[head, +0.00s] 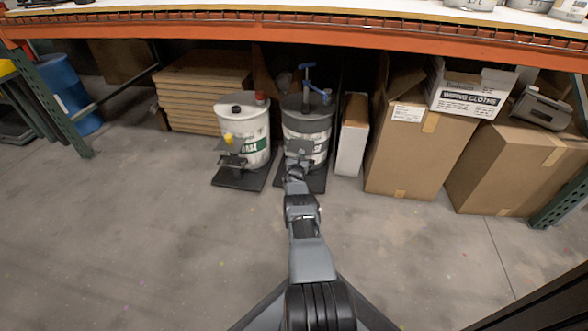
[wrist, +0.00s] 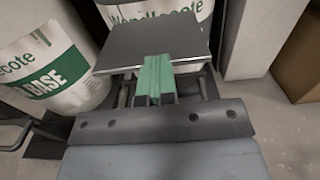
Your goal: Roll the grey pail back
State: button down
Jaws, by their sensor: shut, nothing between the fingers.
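The grey pail (head: 306,128) has a dark grey lid, a pale labelled body and a blue pump on top. It stands on a dark wheeled base (head: 316,180) under the shelf. In the wrist view its labelled body (wrist: 190,10) shows at the top, behind a flat dark plate (wrist: 150,42) on its front. My gripper (wrist: 156,80) has green fingertips, shut together with nothing between them, at the near edge of that plate; I cannot tell whether they touch it. In the head view my gripper (head: 296,165) is in front of the pail and hides part of its lower front.
A white pail (head: 243,125) with a green label stands close on the left on its own base; its side (wrist: 45,65) fills the wrist view's left. A narrow white box (head: 352,135) and cardboard boxes (head: 410,160) stand right. An orange shelf beam (head: 300,28) runs above. The front floor is clear.

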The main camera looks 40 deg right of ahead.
jog(key=shift+w+p+v, duration=0.2)
jog(key=shift+p+v, duration=5.1)
jog(key=shift+v, duration=1.7)
notch_tip(320, 180, up, 23)
jog(key=w+m+g+h+p, duration=0.2)
jog(key=w+m+g+p, duration=0.1)
jog(key=m+g+p, duration=0.3)
jog(key=s+a+r+m+g+y+p, duration=0.15)
jog(key=a+r+m+p, duration=0.3)
jog(key=r, duration=0.75)
jog(key=s+a+r+m+g+y+p, duration=0.1)
jog(key=s+a+r+m+g+p, duration=0.3)
jog(key=r, duration=0.7)
jog(key=s+a+r+m+t+y+p, duration=0.2)
jog(key=s+a+r+m+y+p, duration=0.3)
jog(key=s+a+r, duration=0.6)
jog(key=s+a+r+m+t+y+p, duration=0.2)
jog(key=s+a+r+m+y+p, duration=0.3)
jog(key=s+a+r+y+p, duration=0.4)
jog(key=s+a+r+p, duration=0.1)
jog(key=s+a+r, duration=0.1)
jog(key=a+r, duration=0.4)
jog(key=shift+a+r, duration=0.3)
jog(key=shift+a, duration=1.85)
jog(key=shift+s+m+t, duration=0.15)
jog(key=shift+m+t, duration=0.1)
